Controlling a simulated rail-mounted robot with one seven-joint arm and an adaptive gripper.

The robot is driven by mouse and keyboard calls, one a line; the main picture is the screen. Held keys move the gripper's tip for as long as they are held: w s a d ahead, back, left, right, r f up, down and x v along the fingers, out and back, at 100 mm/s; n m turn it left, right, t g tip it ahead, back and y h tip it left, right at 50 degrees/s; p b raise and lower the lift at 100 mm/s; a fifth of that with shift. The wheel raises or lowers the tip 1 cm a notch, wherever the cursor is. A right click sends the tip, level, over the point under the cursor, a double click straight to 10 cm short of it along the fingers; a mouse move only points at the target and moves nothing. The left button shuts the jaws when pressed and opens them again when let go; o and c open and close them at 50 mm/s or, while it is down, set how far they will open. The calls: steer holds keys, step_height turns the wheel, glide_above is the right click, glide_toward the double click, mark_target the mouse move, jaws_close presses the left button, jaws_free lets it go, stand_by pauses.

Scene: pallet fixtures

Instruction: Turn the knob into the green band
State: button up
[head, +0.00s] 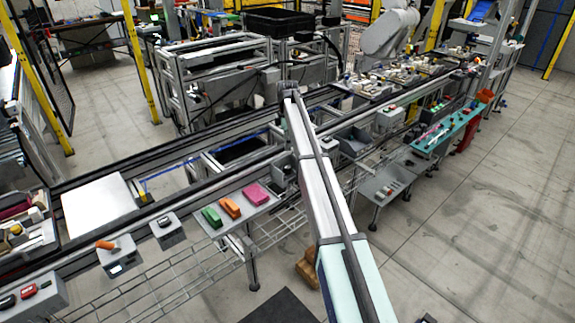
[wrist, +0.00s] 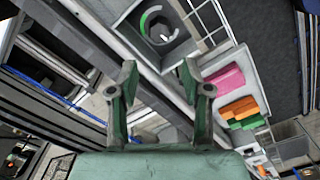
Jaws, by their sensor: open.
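The knob (wrist: 161,34) is dark and sits in a round dial on a grey box (wrist: 186,50), at the top middle of the wrist view. A pale pointer mark shows on it, too small to read exactly. The green band (wrist: 146,19) is an arc on the upper left of the dial, with a pale arc beside it. My gripper (wrist: 158,82) is open and empty, its two green fingers apart. In the picture the knob lies above the fingertips, apart from them. In the head view my arm hides the gripper, and I cannot make out the dial.
Pink (head: 257,194), orange (head: 230,207) and green (head: 211,217) blocks lie on a grey shelf beside the conveyor rail. They also show right of my gripper in the wrist view. A box with a dark knob (head: 165,221) stands left of them. A wire tray runs below.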

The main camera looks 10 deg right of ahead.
mark_target(288, 166)
step_height(288, 166, down, 12)
steer(key=p, duration=0.3)
steer(key=c, duration=0.9)
